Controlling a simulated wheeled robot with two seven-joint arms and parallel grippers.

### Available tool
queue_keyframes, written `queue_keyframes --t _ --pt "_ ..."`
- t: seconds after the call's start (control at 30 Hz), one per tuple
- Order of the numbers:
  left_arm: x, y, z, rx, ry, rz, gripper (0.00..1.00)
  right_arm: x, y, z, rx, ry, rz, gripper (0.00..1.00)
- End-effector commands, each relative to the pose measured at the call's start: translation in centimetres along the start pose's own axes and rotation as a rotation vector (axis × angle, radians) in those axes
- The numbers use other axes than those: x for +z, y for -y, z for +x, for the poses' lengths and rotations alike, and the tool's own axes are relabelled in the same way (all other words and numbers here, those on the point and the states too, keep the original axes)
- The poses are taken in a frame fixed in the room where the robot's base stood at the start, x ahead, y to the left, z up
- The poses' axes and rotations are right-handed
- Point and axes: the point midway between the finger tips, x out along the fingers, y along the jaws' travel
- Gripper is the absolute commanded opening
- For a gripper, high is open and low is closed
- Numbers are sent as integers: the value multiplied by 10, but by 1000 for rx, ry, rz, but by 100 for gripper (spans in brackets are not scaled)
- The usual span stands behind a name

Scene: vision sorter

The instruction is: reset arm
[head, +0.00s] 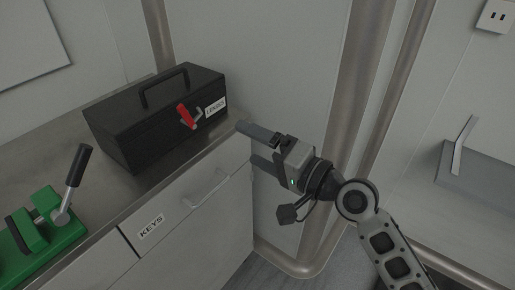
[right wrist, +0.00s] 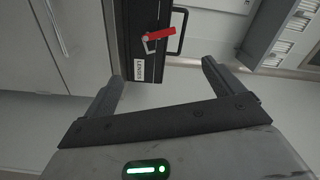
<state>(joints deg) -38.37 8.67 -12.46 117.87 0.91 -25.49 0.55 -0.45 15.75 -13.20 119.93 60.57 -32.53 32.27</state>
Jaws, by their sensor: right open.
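My right gripper (head: 250,145) is open and empty, in front of the counter's right end. Its two fingers point left in the head view, and they also show spread apart in the right wrist view (right wrist: 165,82). Its arm comes in from the lower right with a bent wrist. A black toolbox (head: 150,128) with a red latch (head: 186,116) and a "LENSES" label stands on the counter, left of the gripper and apart from it. The toolbox also shows in the right wrist view (right wrist: 138,20). My left gripper is not in view.
A green device with a black-handled lever (head: 76,167) sits on the counter (head: 100,190) at the left. Below is a drawer labelled "KEYS" (head: 175,220) with a metal handle. A metal post (head: 350,110) stands behind my right arm. A grey ledge (head: 480,180) is at the right.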

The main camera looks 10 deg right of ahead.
Motion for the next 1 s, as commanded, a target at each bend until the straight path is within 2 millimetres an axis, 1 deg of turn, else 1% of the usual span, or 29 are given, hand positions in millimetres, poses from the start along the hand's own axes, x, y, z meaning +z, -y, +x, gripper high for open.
queue_keyframes --t 0.37,0.47,0.57,0.67,0.7,0.77,0.8,0.9,1.0 --pt "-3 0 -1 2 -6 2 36 0 0 0 0 -1 0 93" --pt "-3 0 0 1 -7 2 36 2 -6 -2 14 -4 -12 93" --pt "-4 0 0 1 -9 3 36 12 -33 -10 91 -23 -85 93" --pt "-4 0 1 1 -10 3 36 35 -83 -32 242 -34 -241 93" --pt "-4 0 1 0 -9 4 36 46 -105 -44 313 -30 -320 93" --pt "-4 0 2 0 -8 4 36 64 -134 -65 419 -7 -447 93" --pt "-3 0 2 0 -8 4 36 75 -152 -80 484 16 -531 93" --pt "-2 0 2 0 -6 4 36 103 -184 -116 621 94 -723 93" --pt "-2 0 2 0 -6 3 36 123 -203 -144 709 171 -870 93"
